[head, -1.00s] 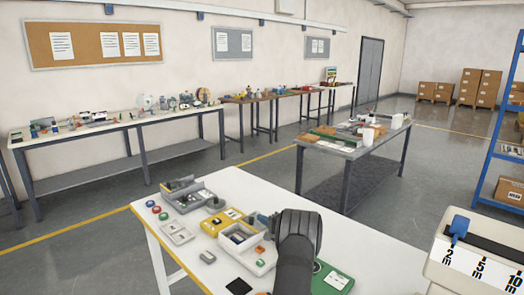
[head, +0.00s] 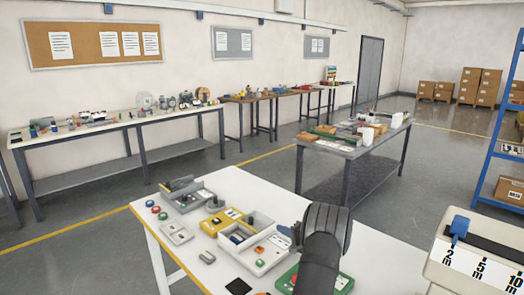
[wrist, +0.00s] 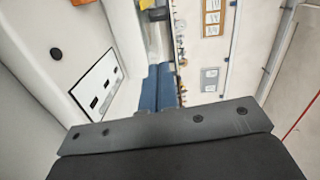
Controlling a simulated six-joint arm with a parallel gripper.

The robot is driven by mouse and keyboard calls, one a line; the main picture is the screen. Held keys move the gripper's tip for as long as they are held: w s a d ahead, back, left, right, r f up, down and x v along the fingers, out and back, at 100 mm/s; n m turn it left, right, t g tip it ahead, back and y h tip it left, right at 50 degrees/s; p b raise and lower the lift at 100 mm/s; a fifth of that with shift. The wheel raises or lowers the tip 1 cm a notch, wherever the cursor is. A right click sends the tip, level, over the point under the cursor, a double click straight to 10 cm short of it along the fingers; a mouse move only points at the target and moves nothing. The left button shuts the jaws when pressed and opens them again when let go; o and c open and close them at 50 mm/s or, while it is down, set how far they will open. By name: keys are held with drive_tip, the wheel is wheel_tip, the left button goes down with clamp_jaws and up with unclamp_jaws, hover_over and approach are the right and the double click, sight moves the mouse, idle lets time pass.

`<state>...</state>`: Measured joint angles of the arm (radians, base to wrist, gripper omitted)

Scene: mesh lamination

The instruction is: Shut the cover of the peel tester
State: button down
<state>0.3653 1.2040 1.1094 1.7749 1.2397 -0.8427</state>
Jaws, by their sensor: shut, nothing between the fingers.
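My gripper (head: 286,231) is over the right part of the white table, largely hidden behind my dark arm in the head view. Its blue fingers (wrist: 160,88) are together and empty in the wrist view. A pale machine surface with a black-slotted panel (wrist: 97,86) and a dark round knob (wrist: 56,54) is close at the left in the wrist view.
A green board (head: 283,284) lies partly behind my arm. Red and green round pieces (head: 155,209) and a pale tray (head: 176,233) are at the table's left. A large pale unit with a blue lever (head: 459,229) and scale stands at the far right. The table's back right is bare.

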drive_tip(key=c, duration=1.6)
unclamp_jaws()
drive_tip(key=shift+a+r, duration=0.1)
drive_tip(key=shift+a, duration=0.05)
drive_tip(key=o, duration=0.3)
drive_tip(key=shift+a+r+n, duration=0.15)
drive_tip(key=shift+r+n, duration=0.15)
drive_tip(key=shift+n, duration=0.2)
wheel_tip(320, 180, up, 4)
drive_tip(key=s+a+n+h, duration=0.2)
drive_tip(key=a+n+h, duration=0.1)
drive_tip(key=n, duration=0.3)
drive_tip(key=n+h, duration=0.3)
drive_tip(key=n, duration=0.3)
approach(252, 218)
drive_tip(key=shift+n, duration=0.3)
drive_tip(key=x, duration=1.1)
drive_tip(key=shift+a, duration=0.1)
clamp_jaws()
